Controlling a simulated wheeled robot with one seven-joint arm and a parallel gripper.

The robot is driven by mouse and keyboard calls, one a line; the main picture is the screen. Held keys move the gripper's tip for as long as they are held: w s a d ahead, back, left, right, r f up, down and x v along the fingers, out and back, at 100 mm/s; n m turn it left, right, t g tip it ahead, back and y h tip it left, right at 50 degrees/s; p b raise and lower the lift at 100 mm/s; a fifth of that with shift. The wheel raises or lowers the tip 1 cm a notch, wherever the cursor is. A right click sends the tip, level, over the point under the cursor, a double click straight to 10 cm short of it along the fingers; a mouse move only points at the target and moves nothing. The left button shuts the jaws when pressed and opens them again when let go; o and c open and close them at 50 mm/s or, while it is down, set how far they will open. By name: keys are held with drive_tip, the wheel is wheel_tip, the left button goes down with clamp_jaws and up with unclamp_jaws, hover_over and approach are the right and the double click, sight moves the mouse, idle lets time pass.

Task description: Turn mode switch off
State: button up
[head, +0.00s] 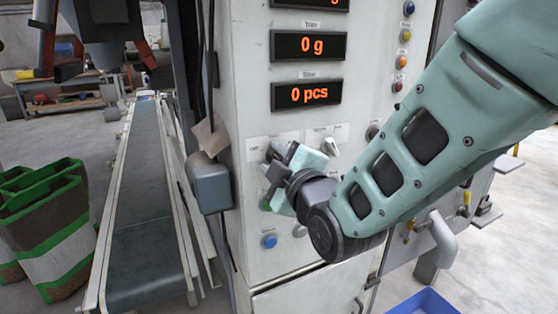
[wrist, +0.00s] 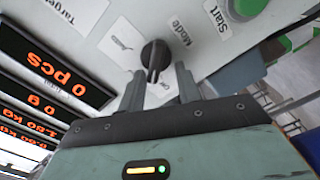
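The mode switch (wrist: 154,56) is a round black knob with a raised grip bar, beside the label "Mode" on the pale panel in the wrist view. Small white position labels sit on either side of it, their print too small to read surely. My gripper (wrist: 160,72) is open, with its two grey fingers pointing at the panel. The knob's bar lies between the fingertips, with a visible gap on each side. In the head view my gripper (head: 281,165) is close to the panel's lower left and largely covers the switch.
The green start button (wrist: 245,8) is near the switch. Orange displays (head: 308,95) are above it on the cabinet (head: 256,100). A blue button (head: 269,241) is below my gripper. A grey box (head: 211,187) juts out left, beside the conveyor (head: 147,200).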

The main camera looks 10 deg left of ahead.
drive_tip(key=b+v, duration=1.1)
drive_tip(key=v, duration=0.6)
drive_tip(key=shift+s, duration=0.15)
drive_tip(key=shift+r, duration=0.15)
